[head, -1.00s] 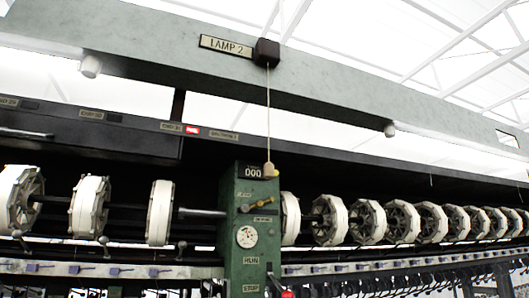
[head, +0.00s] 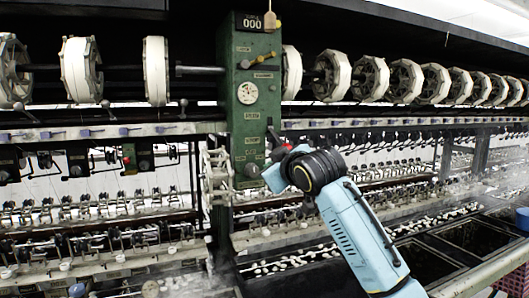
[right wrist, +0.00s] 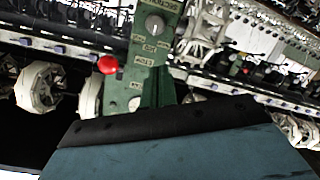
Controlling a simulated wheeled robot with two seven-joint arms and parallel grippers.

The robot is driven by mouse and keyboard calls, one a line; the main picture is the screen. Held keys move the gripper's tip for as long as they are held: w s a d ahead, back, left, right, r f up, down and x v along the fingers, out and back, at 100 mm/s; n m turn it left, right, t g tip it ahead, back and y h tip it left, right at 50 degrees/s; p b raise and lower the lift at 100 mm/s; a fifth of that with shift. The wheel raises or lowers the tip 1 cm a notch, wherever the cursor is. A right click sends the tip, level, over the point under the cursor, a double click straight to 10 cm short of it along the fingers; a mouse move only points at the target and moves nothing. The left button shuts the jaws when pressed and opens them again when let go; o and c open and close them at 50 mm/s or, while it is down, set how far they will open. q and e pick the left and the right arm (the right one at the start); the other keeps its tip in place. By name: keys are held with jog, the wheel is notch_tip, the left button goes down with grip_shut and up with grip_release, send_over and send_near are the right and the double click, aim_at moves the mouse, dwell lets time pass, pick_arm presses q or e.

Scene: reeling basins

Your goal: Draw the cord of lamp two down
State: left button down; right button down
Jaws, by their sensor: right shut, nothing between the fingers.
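The cord's small tan pull (head: 270,20) hangs at the top of the head view, in front of the green control post (head: 249,110), beside its black "000" counter. Only a short bit of cord shows above the pull. The lamp two label and the cord's upper end are out of view. My right gripper (head: 273,135) is shut and empty, in front of the lower part of the post, well below the pull and apart from it. The right wrist view shows the post (right wrist: 137,68) close by, but no pull. My left gripper is not in view.
White reels (head: 341,75) line the machine on both sides of the post. A red knob (right wrist: 108,64) sticks out of the post near my right gripper. A rail with small levers (head: 95,131) runs below the reels. Steaming basins (head: 470,235) lie at lower right.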

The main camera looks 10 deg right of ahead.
jog(key=s+a+r+n+t, duration=0.1)
jog(key=s+r, duration=0.3)
jog(key=r, duration=0.7)
jog(key=s+a+r+n+t+y+p, duration=0.1)
jog(key=s+r, duration=0.4)
jog(key=r, duration=0.6)
jog(key=s+a+r+n+t+y, duration=0.1)
jog(key=s+r, duration=0.4)
jog(key=r, duration=0.7)
jog(key=shift+s+n+t+p, duration=0.25)
jog(key=shift+n+t+p, duration=0.1)
jog(key=shift+n+t, duration=0.3)
notch_tip(320, 180, up, 3)
jog(key=p, duration=0.6)
send_over(270, 22)
jog(key=s+a, duration=0.1)
jog(key=a, duration=0.3)
jog(key=d+f, duration=0.2)
jog(key=f, duration=0.1)
jog(key=shift+s+d+f, duration=0.1)
jog(key=shift+d+f, duration=0.15)
jog(key=shift+d, duration=0.1)
